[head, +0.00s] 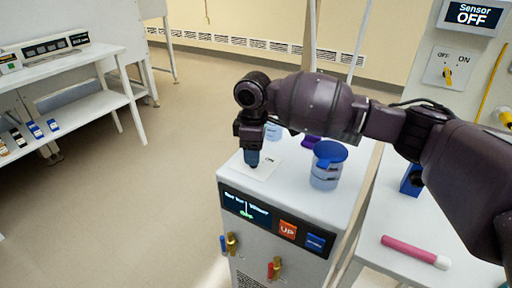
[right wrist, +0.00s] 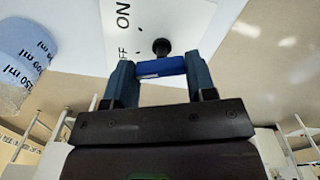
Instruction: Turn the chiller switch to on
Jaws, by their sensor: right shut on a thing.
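The chiller is a white cabinet (head: 288,268) in the middle of the head view, with a dark front display (head: 246,207) whose small green text seems to read OFF. A white switch plate (head: 262,168) lies on its top. My right gripper (head: 251,160) points down at this plate and partly hides it. In the right wrist view, the plate (right wrist: 186,18) carries ON and partly hidden OFF lettering. A blue switch handle (right wrist: 160,67) lies between the fingertips, with a black pivot (right wrist: 162,47) just beyond it. The right gripper is shut on this handle. My left gripper is out of view.
A blue-lidded jar (head: 326,172) stands on the chiller top, right of the gripper. A pink tube (head: 412,250) lies on the right bench. A sensor panel (head: 446,68) reading Sensor OFF has its own yellow switch. A shelved bench (head: 75,65) stands left; floor between is clear.

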